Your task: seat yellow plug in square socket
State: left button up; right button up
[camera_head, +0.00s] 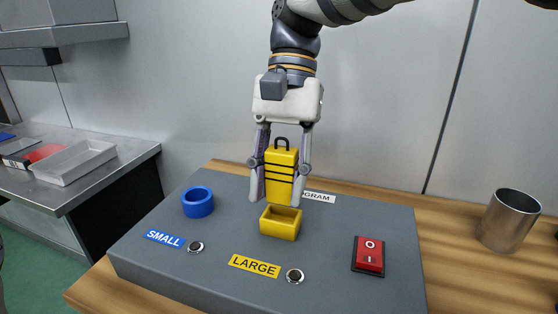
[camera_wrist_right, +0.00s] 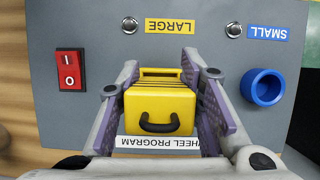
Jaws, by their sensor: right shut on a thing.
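The yellow plug (camera_head: 281,172) is a square block with black bands and a black loop handle on top. My right gripper (camera_head: 278,190) is shut on it, one finger on each side, and holds it roughly upright. The yellow square socket (camera_head: 280,229) stands on the grey panel, its open top showing just in front of and below the plug in the head view. The plug's lower end is close to the socket's back rim; I cannot tell whether they touch. In the right wrist view the plug (camera_wrist_right: 160,108) sits between the fingers. My left gripper is not in view.
The grey panel (camera_head: 335,270) carries a blue round socket (camera_head: 198,202), a red switch (camera_head: 369,255), two small round buttons and SMALL and LARGE labels. A metal cup (camera_head: 508,220) stands at right on the wooden table. A side bench with a tray (camera_head: 75,161) is at left.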

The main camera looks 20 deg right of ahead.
aim_at(279, 204)
jog(key=shift+f, duration=0.75)
jog(key=shift+f, duration=0.9)
dwell(0.7)
jog(key=o, duration=1.3)
jog(key=shift+o, duration=0.2)
jog(key=v, duration=1.2)
jog(key=shift+a, duration=0.1)
